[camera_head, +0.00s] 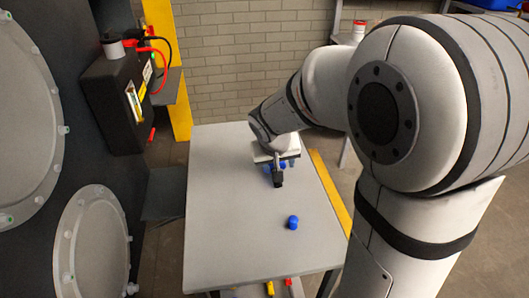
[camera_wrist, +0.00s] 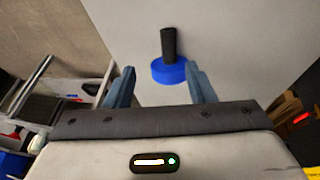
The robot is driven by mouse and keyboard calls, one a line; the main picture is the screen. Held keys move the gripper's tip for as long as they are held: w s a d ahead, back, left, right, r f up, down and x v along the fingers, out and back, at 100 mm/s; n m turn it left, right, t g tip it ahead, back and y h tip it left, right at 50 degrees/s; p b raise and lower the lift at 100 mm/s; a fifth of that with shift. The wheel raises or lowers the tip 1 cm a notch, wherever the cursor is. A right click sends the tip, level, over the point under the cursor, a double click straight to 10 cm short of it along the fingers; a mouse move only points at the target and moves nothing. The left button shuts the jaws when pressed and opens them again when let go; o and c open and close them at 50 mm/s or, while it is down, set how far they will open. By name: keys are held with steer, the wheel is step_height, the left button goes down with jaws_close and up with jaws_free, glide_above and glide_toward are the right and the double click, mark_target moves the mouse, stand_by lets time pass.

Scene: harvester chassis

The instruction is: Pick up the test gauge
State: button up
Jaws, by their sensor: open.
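In the wrist view, a thing with a blue round base and a black stem (camera_wrist: 169,68), which I take to be the test gauge, sits on the grey table (camera_head: 225,235). It lies between and just beyond my gripper's fingertips (camera_wrist: 160,82). The fingers are open, one on each side of it, with gaps showing. In the head view my gripper (camera_head: 279,165) is low over the middle of the table. Bits of blue show under it, partly hidden by the gripper.
A separate small blue piece (camera_head: 293,222) stands nearer on the table, with bare tabletop around it. At left is a dark panel with round bolted covers (camera_head: 92,240) and a black box (camera_head: 118,100) with red and black cables. A yellow post (camera_head: 165,60) stands behind.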

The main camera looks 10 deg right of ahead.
steer(key=x, duration=0.3)
steer(key=w+a+b+x, duration=0.1)
steer(key=x, duration=0.7)
steer(key=shift+w+a+r, duration=0.15)
steer(key=shift+w+a, duration=0.05)
steer(key=shift+w, duration=0.15)
jaws_close()
